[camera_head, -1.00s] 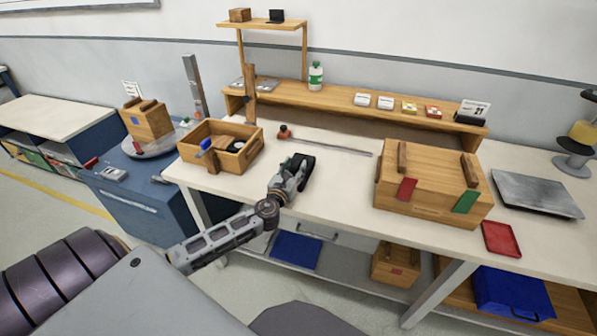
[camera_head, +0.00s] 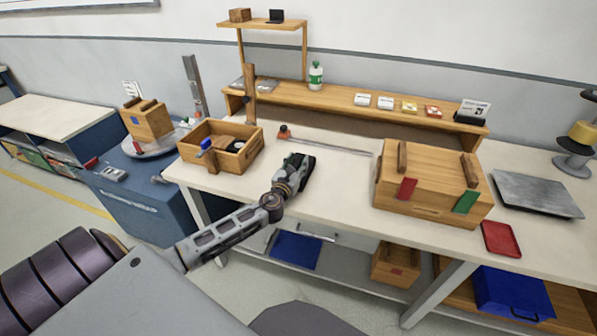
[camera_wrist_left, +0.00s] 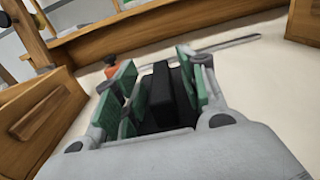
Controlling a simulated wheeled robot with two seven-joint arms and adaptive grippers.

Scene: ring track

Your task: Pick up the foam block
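The foam block is most likely the dark block (camera_wrist_left: 165,92) between the fingers in the left wrist view. In the head view, a dark shape (camera_head: 306,164) shows at the fingertips on the worktable, partly hidden by the gripper. My left gripper (camera_head: 298,166) is low over the table's front part. In the left wrist view, its green-padded fingers (camera_wrist_left: 160,72) are apart, one on each side of the block. The right pad looks very close to it; contact is not clear. My right gripper is not in view.
An open wooden box (camera_head: 248,158) stands left of the gripper, and a closed wooden crate (camera_head: 430,165) to the right. A thin grey rod (camera_head: 335,147) with an orange end lies behind the gripper. A red tray (camera_head: 501,239) lies at the right. Bare table separates gripper and crate.

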